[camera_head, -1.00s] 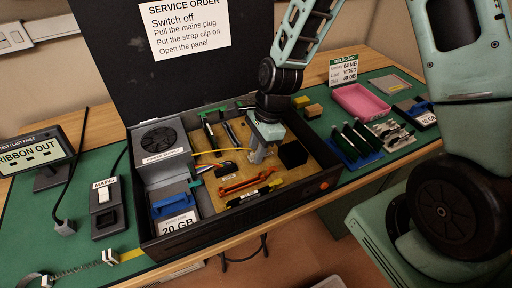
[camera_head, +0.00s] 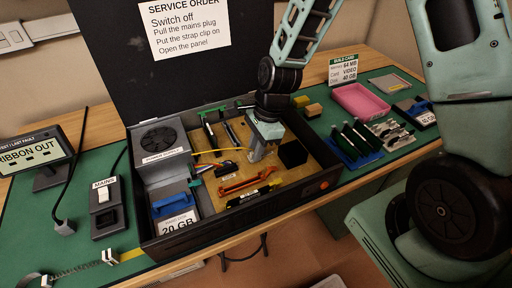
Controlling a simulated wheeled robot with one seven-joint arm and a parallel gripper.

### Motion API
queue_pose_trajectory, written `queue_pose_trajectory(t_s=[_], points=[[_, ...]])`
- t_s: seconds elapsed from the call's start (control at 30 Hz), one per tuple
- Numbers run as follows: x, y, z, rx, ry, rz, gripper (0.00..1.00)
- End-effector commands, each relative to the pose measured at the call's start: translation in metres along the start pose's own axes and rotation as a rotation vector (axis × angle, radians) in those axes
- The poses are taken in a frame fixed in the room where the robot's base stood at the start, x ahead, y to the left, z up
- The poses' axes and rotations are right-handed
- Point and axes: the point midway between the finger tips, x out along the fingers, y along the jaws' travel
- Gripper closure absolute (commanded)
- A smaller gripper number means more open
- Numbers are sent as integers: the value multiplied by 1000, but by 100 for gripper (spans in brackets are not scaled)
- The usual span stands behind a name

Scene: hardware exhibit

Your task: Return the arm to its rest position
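My gripper (camera_head: 258,150) points down inside the open computer case (camera_head: 240,213), low over the brown board (camera_head: 232,167). Its fingers are small in the picture, and I cannot tell whether they are open or shut or hold anything. A black block (camera_head: 293,154) sits just right of the fingers. An orange-red slot piece (camera_head: 245,182) lies in front of them. My arm reaches down to the case from the upper right.
The case's raised panel (camera_head: 120,60) stands behind it with a service sheet. A power supply (camera_head: 160,140) and 20 GB drive (camera_head: 176,212) fill the left side. A pink tray (camera_head: 361,102) and card rack (camera_head: 358,145) stand right. A mains switch box (camera_head: 106,207) is left.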

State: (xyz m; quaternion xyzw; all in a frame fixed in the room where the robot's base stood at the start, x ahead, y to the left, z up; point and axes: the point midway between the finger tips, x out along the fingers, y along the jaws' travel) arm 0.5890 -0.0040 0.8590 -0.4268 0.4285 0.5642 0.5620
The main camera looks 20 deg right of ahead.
Motion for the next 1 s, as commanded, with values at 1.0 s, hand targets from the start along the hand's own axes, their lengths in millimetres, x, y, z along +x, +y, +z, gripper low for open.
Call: queue_pose_trajectory(t_s=[1.0], points=[[-11, 0, 3, 0, 1, -1, 62]])
